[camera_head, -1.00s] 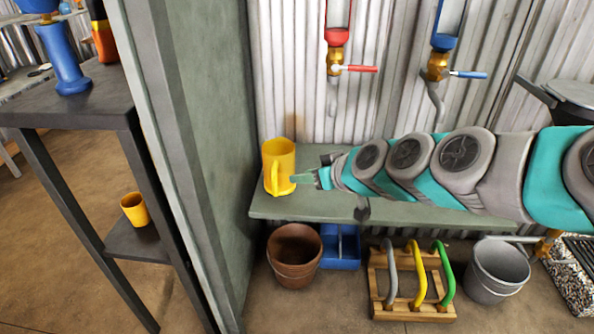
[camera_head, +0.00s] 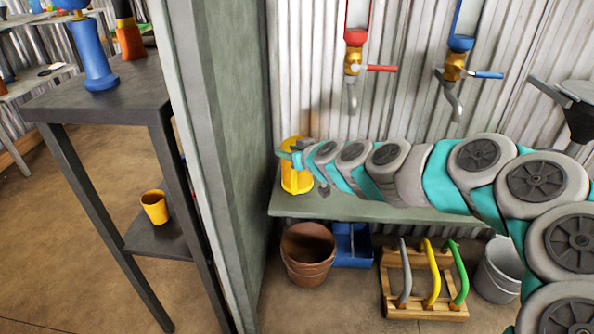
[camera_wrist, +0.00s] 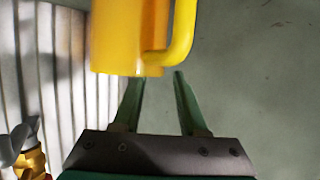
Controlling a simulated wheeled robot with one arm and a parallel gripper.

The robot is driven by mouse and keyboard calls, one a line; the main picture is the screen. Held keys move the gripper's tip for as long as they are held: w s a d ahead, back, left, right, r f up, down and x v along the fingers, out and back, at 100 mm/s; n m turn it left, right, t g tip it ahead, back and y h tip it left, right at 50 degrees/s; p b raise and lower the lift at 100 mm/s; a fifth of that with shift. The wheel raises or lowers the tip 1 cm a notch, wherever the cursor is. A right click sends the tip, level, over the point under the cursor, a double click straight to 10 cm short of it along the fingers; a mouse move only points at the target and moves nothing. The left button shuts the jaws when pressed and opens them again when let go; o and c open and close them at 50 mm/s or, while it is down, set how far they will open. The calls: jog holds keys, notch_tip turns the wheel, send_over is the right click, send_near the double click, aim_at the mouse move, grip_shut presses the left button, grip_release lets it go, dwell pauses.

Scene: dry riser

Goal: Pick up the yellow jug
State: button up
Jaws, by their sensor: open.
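The yellow jug (camera_head: 297,182) stands upright on the grey-green bench, close to the partition at its left end. My gripper (camera_head: 290,152) is at the jug's upper part in the head view and hides some of it. In the wrist view the jug (camera_wrist: 118,40) fills the top middle, with its handle (camera_wrist: 184,35) on the right. My gripper (camera_wrist: 158,76) is open there, its two green fingers pointing at the jug's edge and the handle's lower end. I cannot tell whether they touch the jug or how far the handle is between them.
The bench (camera_head: 370,208) carries only the jug. A red-handled tap (camera_head: 357,68) and a blue-handled tap (camera_head: 455,72) hang above it. The partition (camera_head: 238,110) stands close left. A yellow cup (camera_head: 154,207) sits on a side shelf. A brown pot (camera_head: 308,255) is below the bench.

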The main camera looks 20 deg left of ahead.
jog(key=shift+w+a+f, duration=0.3)
jog(key=shift+a, duration=0.15)
grip_shut()
dwell(1.2)
